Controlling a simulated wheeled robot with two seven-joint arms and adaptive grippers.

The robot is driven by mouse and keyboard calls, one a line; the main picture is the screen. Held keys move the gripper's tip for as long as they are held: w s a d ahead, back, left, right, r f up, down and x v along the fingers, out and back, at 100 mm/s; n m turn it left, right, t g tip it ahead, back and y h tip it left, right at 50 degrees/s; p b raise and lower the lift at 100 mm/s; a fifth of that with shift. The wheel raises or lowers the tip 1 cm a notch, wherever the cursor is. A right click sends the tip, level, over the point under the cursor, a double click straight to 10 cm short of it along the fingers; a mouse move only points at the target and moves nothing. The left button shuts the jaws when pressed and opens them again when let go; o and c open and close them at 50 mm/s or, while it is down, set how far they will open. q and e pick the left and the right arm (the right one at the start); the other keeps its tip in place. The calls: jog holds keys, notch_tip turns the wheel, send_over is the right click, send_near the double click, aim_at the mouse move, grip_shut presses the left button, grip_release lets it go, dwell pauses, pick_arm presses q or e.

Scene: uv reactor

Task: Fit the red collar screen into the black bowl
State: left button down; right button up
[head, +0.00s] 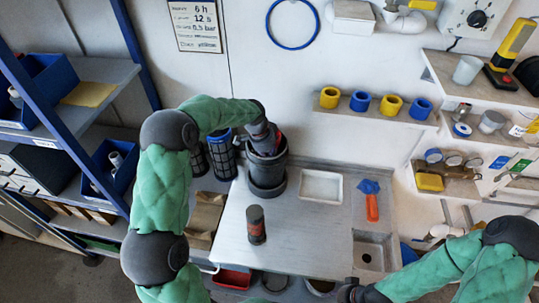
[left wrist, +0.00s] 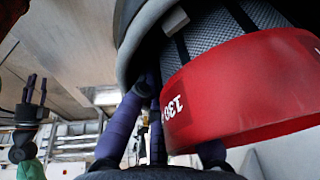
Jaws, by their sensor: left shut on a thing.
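The red collar screen (left wrist: 240,90) has a red band marked "130" and grey mesh with dark ribs. In the head view only a bit of its red (head: 278,140) shows at the mouth of the black bowl (head: 267,180). My left gripper (head: 268,140) is shut on the screen at the bowl's top. In the left wrist view its dark fingers (left wrist: 165,140) are by the collar, and the bowl's rim (left wrist: 135,40) curves close beside the mesh. How deep the screen sits is hidden. My right gripper (head: 350,292) is at the bottom edge; its fingers look apart and empty in the left wrist view (left wrist: 34,100).
A blue-collared screen (head: 222,155) stands left of the bowl. A dark canister with a reddish band (head: 256,225) stands on the metal bench (head: 300,240). A white tray (head: 321,187) and an orange-handled brush (head: 371,203) lie right of the bowl. The bench's middle is clear.

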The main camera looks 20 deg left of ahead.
pick_arm(q)
jog(key=shift+f, duration=0.25)
jog(key=c, duration=1.3)
grip_release()
jog(key=shift+s+f, duration=0.1)
jog(key=v, duration=1.2)
jog(key=shift+d, duration=0.1)
